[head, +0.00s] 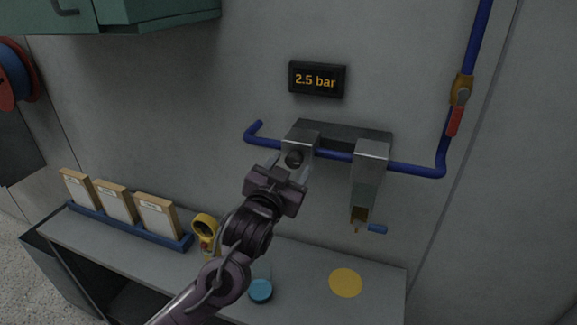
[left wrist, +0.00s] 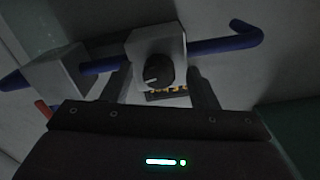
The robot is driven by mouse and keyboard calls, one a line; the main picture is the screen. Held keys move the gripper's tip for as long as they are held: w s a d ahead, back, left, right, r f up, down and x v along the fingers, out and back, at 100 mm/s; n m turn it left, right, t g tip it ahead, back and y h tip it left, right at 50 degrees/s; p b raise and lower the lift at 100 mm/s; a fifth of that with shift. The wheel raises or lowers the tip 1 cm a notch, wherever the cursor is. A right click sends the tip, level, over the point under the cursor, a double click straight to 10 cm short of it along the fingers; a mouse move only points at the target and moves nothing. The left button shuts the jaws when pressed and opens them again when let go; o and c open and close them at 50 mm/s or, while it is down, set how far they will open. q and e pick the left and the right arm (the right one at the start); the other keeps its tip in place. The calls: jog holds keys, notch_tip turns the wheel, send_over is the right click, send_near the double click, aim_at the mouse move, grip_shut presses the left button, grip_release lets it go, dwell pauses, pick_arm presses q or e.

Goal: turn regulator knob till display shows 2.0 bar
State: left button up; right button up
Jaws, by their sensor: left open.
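The display (head: 317,80) on the wall reads 2.5 bar in orange digits. The regulator knob (head: 293,158) is a dark round knob on the front of the left grey block on the blue pipe. In the left wrist view the knob (left wrist: 153,72) shows a pale pointer mark. My left gripper (head: 288,170) is open in front of the knob, with one finger on each side of it in the picture. In the left wrist view its fingers (left wrist: 160,88) stand apart around the knob; I cannot tell whether they touch it. My right gripper is in neither view.
A second block (head: 371,155) with a tap and blue lever (head: 377,229) is to the right. A blue pipe with a red-handled valve (head: 455,121) runs up the wall. The shelf holds boxes (head: 115,202), a yellow device (head: 205,228), a blue-capped item (head: 261,291) and a yellow disc (head: 346,282).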

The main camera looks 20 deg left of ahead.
pick_arm(q)
jog(key=c, duration=1)
jog(key=n, duration=0.3)
jog(key=shift+d+p, duration=0.1)
jog(key=shift+p, duration=0.2)
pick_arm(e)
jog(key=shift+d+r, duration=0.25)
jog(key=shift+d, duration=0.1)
pick_arm(q)
jog(key=o, duration=1)
